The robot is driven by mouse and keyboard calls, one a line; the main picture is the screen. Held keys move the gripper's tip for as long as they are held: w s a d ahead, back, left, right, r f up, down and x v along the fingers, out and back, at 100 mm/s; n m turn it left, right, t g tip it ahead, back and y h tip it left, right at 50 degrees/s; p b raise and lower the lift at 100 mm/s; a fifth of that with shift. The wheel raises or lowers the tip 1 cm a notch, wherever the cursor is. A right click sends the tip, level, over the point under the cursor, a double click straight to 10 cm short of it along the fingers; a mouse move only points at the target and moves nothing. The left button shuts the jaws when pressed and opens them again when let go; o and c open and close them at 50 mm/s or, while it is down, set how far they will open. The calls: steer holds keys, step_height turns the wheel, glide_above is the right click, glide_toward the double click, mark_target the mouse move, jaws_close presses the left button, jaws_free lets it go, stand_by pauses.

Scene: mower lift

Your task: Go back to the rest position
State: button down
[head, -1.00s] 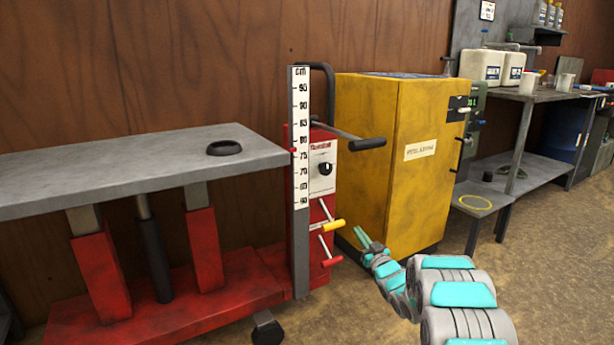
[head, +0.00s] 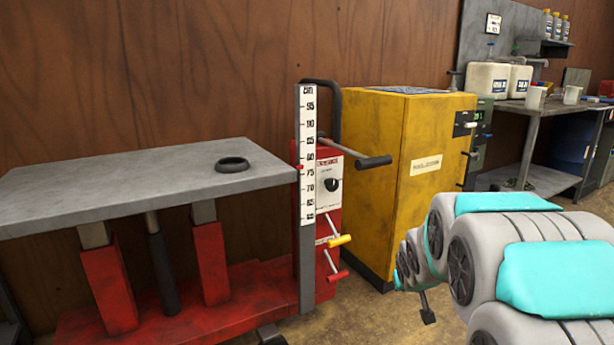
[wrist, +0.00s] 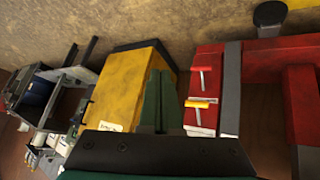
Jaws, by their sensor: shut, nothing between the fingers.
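My gripper (wrist: 158,100) shows in the wrist view as two dark green fingers, side by side and shut, with nothing between them. In the head view my arm fills the lower right, and its links hide the gripper. The red lift (head: 180,318) with its grey table top (head: 110,190) stands at the left. It carries a height scale (head: 307,150) with a red mark near 75, a yellow-tipped lever (head: 340,240) and a red-tipped lever (head: 337,276). In the wrist view the fingers appear beside these levers, apart from them as far as I can tell.
A yellow cabinet (head: 400,200) stands right of the lift, partly behind my arm. A black-gripped handle (head: 373,161) sticks out from the lift. A black ring (head: 232,164) lies on the table top. A grey workbench (head: 545,105) with white canisters (head: 487,82) is at the back right.

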steer(key=s+a+g, duration=0.3)
steer(key=s, duration=1.1)
steer(key=s+a+r+g+y+p, duration=0.1)
steer(key=s+a+g, duration=0.2)
steer(key=s, duration=1.1)
steer(key=s+a+r+g+y, duration=0.1)
steer(key=s+a+g, duration=0.2)
steer(key=s, duration=1.1)
steer(key=shift+r+g+p, duration=0.2)
steer(key=shift+g+p, duration=0.1)
steer(key=shift+p, duration=0.05)
steer(key=c, duration=1.6)
jaws_free()
